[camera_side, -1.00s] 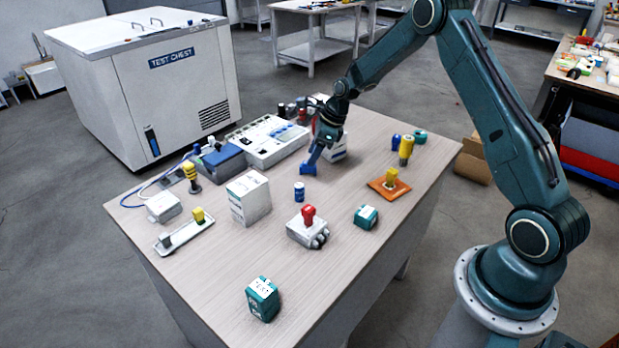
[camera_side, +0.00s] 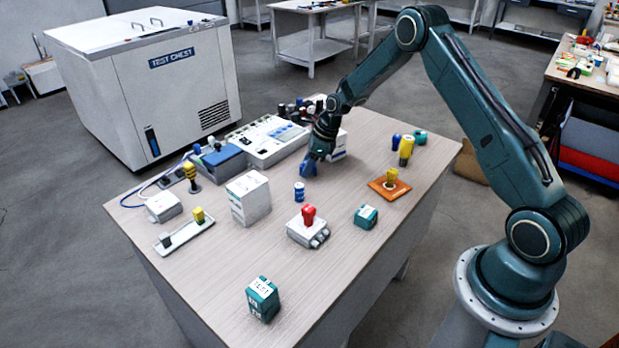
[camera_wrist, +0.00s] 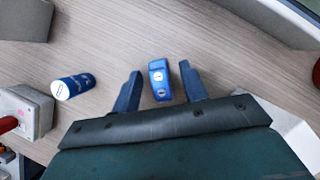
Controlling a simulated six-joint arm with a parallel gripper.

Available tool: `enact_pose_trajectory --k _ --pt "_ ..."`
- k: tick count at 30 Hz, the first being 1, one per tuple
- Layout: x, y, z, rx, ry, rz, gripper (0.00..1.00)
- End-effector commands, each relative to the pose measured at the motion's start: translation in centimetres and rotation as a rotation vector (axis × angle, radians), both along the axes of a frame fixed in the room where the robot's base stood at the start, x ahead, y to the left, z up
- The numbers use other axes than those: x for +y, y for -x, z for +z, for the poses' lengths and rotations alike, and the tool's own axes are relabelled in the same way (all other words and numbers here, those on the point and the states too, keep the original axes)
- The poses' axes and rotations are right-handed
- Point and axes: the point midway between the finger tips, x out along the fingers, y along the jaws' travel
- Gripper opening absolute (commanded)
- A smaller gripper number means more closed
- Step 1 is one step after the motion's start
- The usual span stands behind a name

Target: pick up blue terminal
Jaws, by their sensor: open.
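The blue terminal (camera_wrist: 161,80) is a small blue block with white round marks, standing or lying on the wood table. In the wrist view it is between the two dark blue fingers of my gripper (camera_wrist: 160,69), with a gap on each side. My gripper is open and holds nothing. In the side view my gripper (camera_side: 309,169) is low over the table, in front of the white box. There the blue at its tips hides the terminal or blends with it; I cannot tell them apart.
A blue and white cylinder (camera_side: 299,192) stands close by, also in the wrist view (camera_wrist: 73,86). A grey box with a red knob (camera_side: 308,230), a tall white box (camera_side: 249,198), a white device panel (camera_side: 268,140) and an orange plate (camera_side: 390,187) are around. The table front is mostly clear.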

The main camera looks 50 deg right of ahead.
Motion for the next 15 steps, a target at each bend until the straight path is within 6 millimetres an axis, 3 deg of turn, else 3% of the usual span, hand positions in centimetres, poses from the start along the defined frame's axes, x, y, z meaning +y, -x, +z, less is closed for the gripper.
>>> enact_pose_trajectory --k 2,8,15 --pt "0.00 0.01 0.02 0.000 0.000 0.000 0.40" --pt "0.00 0.01 0.02 0.000 0.000 0.000 0.00" --pt "0.00 0.00 0.03 0.000 0.000 0.000 0.00"
